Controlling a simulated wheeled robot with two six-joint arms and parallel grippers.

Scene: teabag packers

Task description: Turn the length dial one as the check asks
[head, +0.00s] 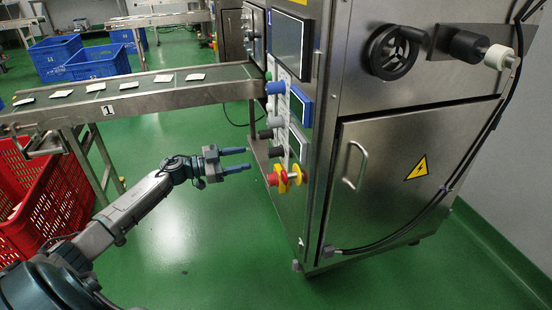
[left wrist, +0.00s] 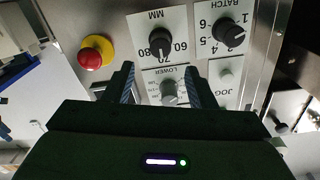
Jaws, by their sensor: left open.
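The length dial is most likely the black knob marked MM (left wrist: 160,40), with 60, 70 and 80 printed around it; it appears upside down in the left wrist view. My left gripper (head: 238,160) is open and empty, apart from the machine's control panel in the head view. In the left wrist view its fingers (left wrist: 160,88) stand on either side of a grey knob marked LOWER (left wrist: 169,92). Contact with that knob is not shown. My right gripper is not in view.
A red emergency button (left wrist: 91,57) on a yellow base sits beside the MM dial. A black BATCH knob (left wrist: 229,33) is on its other side. A conveyor (head: 130,103) with several packets and a red crate (head: 62,190) stand left. The green floor (head: 200,240) is clear.

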